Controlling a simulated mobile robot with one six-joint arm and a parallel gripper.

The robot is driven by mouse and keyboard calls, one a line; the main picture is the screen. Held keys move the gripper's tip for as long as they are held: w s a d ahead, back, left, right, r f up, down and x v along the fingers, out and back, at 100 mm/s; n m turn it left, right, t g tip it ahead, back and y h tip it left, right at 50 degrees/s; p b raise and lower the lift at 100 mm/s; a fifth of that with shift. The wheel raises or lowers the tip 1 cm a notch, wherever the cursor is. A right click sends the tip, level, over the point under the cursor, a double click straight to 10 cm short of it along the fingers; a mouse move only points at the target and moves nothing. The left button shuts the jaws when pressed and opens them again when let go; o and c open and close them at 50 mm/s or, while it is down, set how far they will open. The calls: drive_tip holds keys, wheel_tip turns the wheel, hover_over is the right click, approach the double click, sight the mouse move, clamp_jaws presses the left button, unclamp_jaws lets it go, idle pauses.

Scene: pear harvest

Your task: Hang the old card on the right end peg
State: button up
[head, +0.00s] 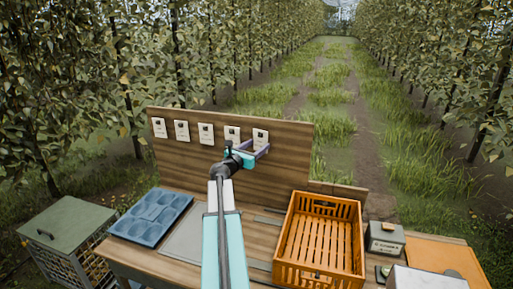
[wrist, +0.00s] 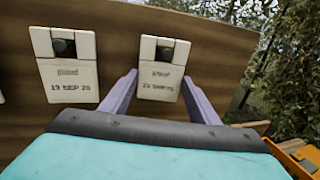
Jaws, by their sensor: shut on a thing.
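A white card (head: 261,136) is at the right end of the row on the wooden board. It also shows in the wrist view (wrist: 158,93), with a dark opening near its top and small blurred date print. My gripper (head: 262,152) is shut on this card, with a purple finger at each side edge in the wrist view (wrist: 160,95). The card is upright, at or very near the board. Whether it bears on its peg I cannot tell. The neighbouring card (wrist: 68,85) hangs to the left and reads 19 SEP 25.
Several more cards (head: 181,131) hang along the board (head: 290,165) to the left. Below on the bench are a blue moulded tray (head: 152,215), a grey plate (head: 184,240), an orange crate (head: 318,201) and a small grey box (head: 385,238). A lidded bin (head: 68,222) stands at left.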

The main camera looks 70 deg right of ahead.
drive_tip(key=o, duration=1.1)
drive_tip(key=b+v, duration=0.4)
drive_tip(key=v, duration=1)
drive_tip(key=shift+b, duration=0.3)
drive_tip(key=shift+s+d, duration=0.1)
